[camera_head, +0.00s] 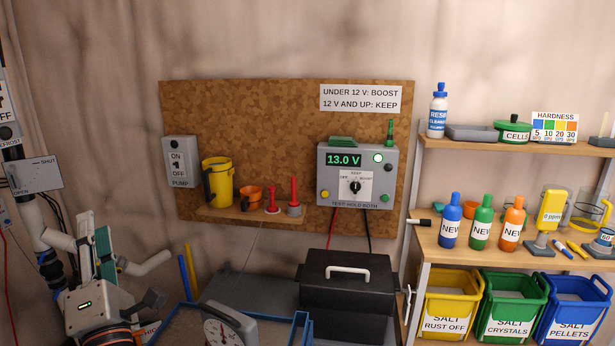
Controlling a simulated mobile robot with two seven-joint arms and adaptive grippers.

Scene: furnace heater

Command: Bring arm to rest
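My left gripper (104,266) is at the lower left, above its white wrist with a small green light and an orange ring. It is beside a teal upright part (104,243) in front of white piping; I cannot tell if they touch. Its fingers are dark and small, so I cannot tell whether it is open or shut. My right gripper is not in view.
White pipes (148,264) and a SHUT/OPEN plate (35,174) are close to the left arm. A dial scale (224,327) and black lidded box (345,295) stand right of it. The voltage tester (357,160) reads 13.0 V. Shelves (440,252) hold bottles and bins.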

